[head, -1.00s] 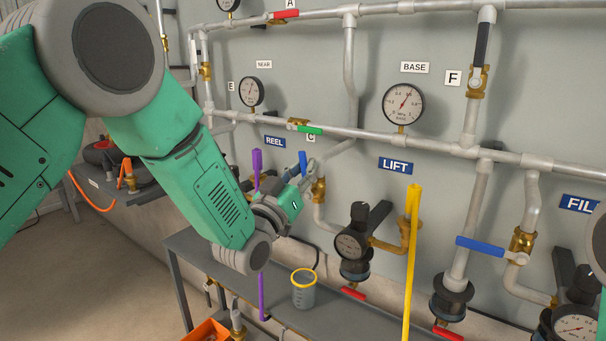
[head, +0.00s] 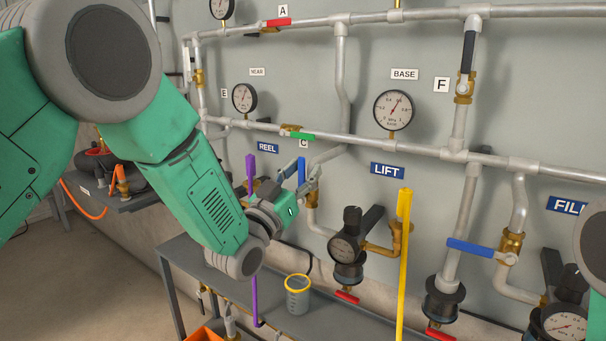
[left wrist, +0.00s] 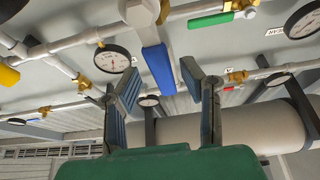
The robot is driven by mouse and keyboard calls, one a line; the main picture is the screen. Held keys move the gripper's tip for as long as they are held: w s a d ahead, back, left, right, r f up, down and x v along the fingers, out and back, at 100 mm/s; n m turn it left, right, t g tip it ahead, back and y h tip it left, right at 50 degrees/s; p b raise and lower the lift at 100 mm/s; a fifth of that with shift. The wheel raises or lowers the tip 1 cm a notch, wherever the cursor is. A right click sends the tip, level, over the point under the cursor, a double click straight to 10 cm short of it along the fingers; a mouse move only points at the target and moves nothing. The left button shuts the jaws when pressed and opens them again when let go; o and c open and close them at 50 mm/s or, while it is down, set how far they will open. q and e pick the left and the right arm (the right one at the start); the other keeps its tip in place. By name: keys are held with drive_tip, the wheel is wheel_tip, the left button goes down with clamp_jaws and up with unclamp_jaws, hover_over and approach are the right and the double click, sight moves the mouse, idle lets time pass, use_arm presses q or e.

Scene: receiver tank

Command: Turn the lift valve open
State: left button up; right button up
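The lift valve's blue handle (head: 302,170) points up from a brass valve body (head: 312,197), left of the blue LIFT sign (head: 388,170). My left gripper (head: 303,180) is at this handle, fingers spread to either side of it. In the left wrist view the blue handle (left wrist: 158,68) reaches down between the two open fingers of my left gripper (left wrist: 160,85). There is a gap on both sides, and I see no clear contact. My right gripper is out of view; only part of my right arm shows at the right edge.
A yellow bar (head: 403,260) stands upright right of the handle, and a purple bar (head: 251,200) stands to its left. A clear cup with a yellow rim (head: 298,296) is on the grey bench (head: 185,258). Another blue handle (head: 472,247) is near the FILL sign (head: 566,205).

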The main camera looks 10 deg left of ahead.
use_arm(q)
drive_tip(key=shift+w+f, duration=0.2)
drive_tip(key=shift+f, duration=0.1)
drive_tip(key=shift+s+a+f, duration=0.15)
drive_tip(key=shift+s, duration=0.05)
drive_tip(key=v, duration=1.1)
drive_tip(key=shift+s, duration=0.3)
